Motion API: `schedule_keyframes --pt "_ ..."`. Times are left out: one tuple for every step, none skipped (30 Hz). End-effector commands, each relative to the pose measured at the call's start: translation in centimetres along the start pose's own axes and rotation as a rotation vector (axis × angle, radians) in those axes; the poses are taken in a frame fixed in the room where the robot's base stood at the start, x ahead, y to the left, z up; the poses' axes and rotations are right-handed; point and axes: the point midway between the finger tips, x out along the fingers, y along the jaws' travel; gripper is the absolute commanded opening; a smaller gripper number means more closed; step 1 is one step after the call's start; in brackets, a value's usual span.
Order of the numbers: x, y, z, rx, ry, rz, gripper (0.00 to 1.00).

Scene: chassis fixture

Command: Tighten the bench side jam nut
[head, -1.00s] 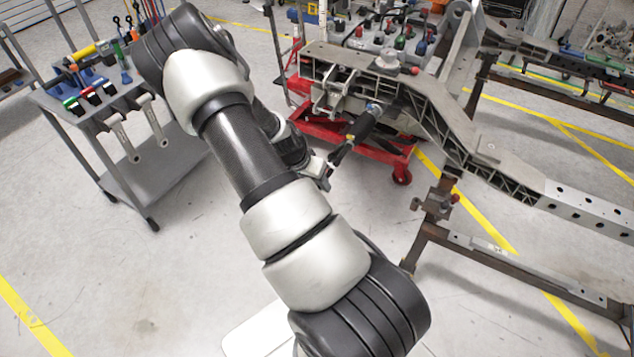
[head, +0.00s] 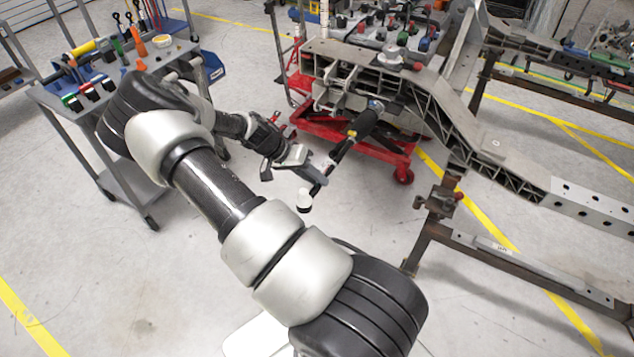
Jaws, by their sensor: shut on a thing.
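A dark rod (head: 338,152) with a ribbed black boot (head: 362,124) slants down and left from the chassis frame (head: 430,105) in the head view. It ends low in a bent joint with a white round cap (head: 304,201). My gripper (head: 317,175) is at the lower part of this rod, just above the white cap, and appears shut on the rod's end. The fingers cover part of the rod, and exactly where they grip is hard to see. The jam nut is too small or hidden to make out.
A grey tool cart (head: 95,130) with hand tools stands at the left, partly behind my arm. A red wheeled stand (head: 375,148) is under the chassis. A rusty steel stand (head: 435,215) rises at the right. The floor in front of the cart is clear.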

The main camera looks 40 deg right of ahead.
Motion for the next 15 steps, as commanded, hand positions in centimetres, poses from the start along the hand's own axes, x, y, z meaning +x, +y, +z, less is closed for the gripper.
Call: schedule_keyframes --pt "0.5 -0.7 0.1 -0.02 0.007 0.041 0.0" --pt "0.5 -0.8 0.1 -0.031 0.007 0.067 0.0" --pt "0.5 -0.9 0.1 -0.046 0.007 0.102 0.0" --pt "0.6 -1.0 0.1 -0.056 0.006 0.129 0.0" --pt "0.6 -1.0 0.1 -0.067 0.006 0.156 0.0" --pt "0.7 -1.2 0.1 -0.08 0.006 0.19 0.0" --pt "0.7 -1.2 0.1 -0.091 0.007 0.216 0.0" --pt "0.8 -1.3 0.1 -0.101 0.006 0.243 0.0" --pt "0.8 -1.4 0.1 -0.116 0.006 0.278 0.0" --pt "0.8 -1.5 0.2 -0.127 0.006 0.303 0.0" --pt "0.9 -1.6 0.2 -0.138 0.006 0.33 0.0" --pt "0.9 -1.6 0.2 -0.153 0.006 0.366 0.0" --pt "1.0 -1.7 0.2 -0.164 0.006 0.392 0.0" --pt "1.0 -1.8 0.2 -0.175 0.006 0.418 0.0" --pt "1.0 -1.9 0.3 -0.188 0.005 0.453 0.0"
